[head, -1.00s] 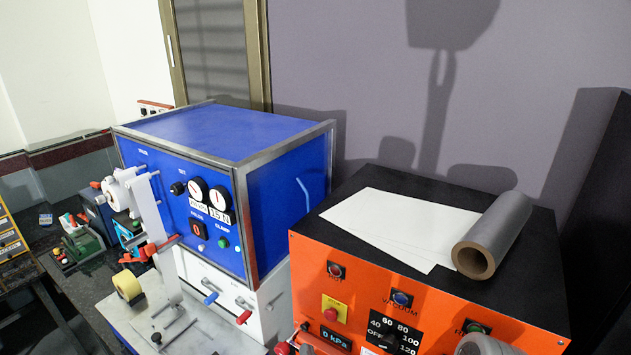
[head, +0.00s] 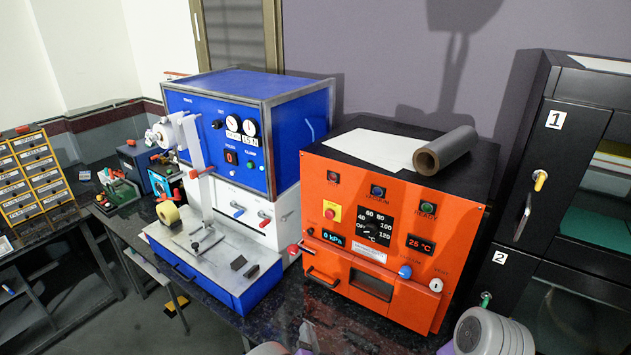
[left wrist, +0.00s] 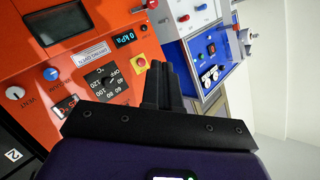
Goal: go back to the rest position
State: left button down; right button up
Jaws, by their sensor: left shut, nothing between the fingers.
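My left gripper (head: 308,332) shows at the bottom edge of the head view, in front of the orange oven. Only its dark fingertips and a bit of purple body show there. In the left wrist view its two black fingers (left wrist: 160,82) are together with nothing between them. They point toward the orange oven and the blue machine and touch neither. My right gripper does not show. A grey rounded part of mine stands at the bottom right of the head view.
The orange oven (head: 327,195) and the blue machine (head: 295,140) stand on a dark speckled bench. A grey roll (head: 452,150) and white sheets (head: 365,146) lie on the oven. A black cabinet (head: 538,160) stands at right, a drawer rack (head: 30,170) at left.

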pick_arm(q)
jog(key=w+a+f+g+b, duration=0.1)
jog(key=w+a+f+g, duration=0.1)
jog(key=w+f, duration=0.35)
jog(key=s+a+f+n+g+h+b, duration=0.1)
jog(key=s+a+f+g+b, duration=0.15)
jog(key=f, duration=0.45)
jog(key=s+a+f+n+g+h+b, duration=0.15)
jog(key=s+f, duration=0.25)
jog(key=f, duration=0.4)
jog(key=s+a+f+n+g+b, duration=0.1)
jog(key=s+f+g+b, duration=0.15)
jog(key=f, duration=0.45)
jog(key=s+f+n+g+h+b, duration=0.4)
jog(key=s+f+g+b, duration=0.1)
jog(key=s+f, duration=0.7)
jog(key=shift+s+a+g, duration=0.3)
jog(key=shift+s+g, duration=0.15)
jog(key=shift+s, duration=0.4)
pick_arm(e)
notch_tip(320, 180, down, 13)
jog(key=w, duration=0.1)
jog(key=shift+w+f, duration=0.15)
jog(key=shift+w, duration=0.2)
